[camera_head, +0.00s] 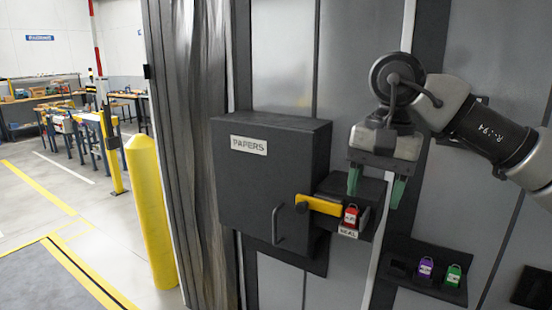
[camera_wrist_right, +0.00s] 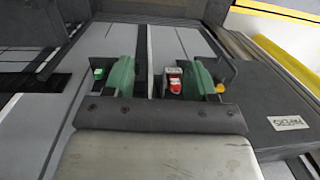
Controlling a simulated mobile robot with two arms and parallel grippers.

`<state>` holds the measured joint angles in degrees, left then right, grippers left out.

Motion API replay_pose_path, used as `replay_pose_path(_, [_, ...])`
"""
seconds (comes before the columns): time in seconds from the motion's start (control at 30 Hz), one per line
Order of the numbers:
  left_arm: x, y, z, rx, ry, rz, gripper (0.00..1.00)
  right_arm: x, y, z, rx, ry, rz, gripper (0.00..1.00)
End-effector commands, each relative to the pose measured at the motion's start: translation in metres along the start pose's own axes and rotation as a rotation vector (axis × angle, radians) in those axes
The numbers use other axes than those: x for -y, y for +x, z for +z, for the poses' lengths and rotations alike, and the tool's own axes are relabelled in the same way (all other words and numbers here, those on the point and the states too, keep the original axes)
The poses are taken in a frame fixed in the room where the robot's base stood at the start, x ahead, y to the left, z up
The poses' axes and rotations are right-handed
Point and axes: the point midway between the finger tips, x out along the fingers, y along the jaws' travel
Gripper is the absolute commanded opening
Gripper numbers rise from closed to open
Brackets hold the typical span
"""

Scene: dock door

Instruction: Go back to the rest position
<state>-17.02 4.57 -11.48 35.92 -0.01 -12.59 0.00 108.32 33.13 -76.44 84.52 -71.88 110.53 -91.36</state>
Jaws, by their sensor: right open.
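My right gripper (camera_head: 375,187) is open, with its two green fingers pointing down. In the head view it hangs in front of the wall, just above and right of the small dark holder marked SEAL (camera_head: 348,232). A red tag-like seal (camera_head: 351,215) sits in that holder, below the left finger. In the right wrist view the fingers of the gripper (camera_wrist_right: 160,78) are wide apart. The red seal (camera_wrist_right: 174,84) shows between them in the picture, nearer the right finger; I see no grip on it. My left gripper is not in view.
A dark box marked PAPERS (camera_head: 262,175) is left of the gripper, with a yellow latch (camera_head: 318,205) at its right side. A lower shelf (camera_head: 425,282) holds a purple tag (camera_head: 426,267) and a green tag (camera_head: 453,275).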

Motion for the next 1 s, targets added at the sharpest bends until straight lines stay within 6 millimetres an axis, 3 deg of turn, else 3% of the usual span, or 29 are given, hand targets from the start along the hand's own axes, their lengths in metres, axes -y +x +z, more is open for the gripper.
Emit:
replay_pose_path(0.27, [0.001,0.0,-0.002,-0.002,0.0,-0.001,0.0,0.04,0.044,0.03,0.173,-0.004,-0.15,0.56])
replay_pose_path(0.57, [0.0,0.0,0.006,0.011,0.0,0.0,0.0,0.099,0.091,0.103,0.616,0.104,-0.426,0.56])
replay_pose_path(0.7, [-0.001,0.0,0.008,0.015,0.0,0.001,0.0,0.126,0.094,0.149,1.027,0.29,-0.588,0.56])
replay_pose_path(0.8, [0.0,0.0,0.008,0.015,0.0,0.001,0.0,0.136,0.083,0.165,1.36,0.486,-0.671,0.56])
replay_pose_path(0.9, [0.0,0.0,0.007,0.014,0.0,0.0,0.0,0.137,0.072,0.16,1.698,0.724,-0.716,0.56])
replay_pose_path(1.0, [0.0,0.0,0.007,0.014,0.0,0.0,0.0,0.131,0.07,0.138,2.032,0.995,-0.723,0.56])
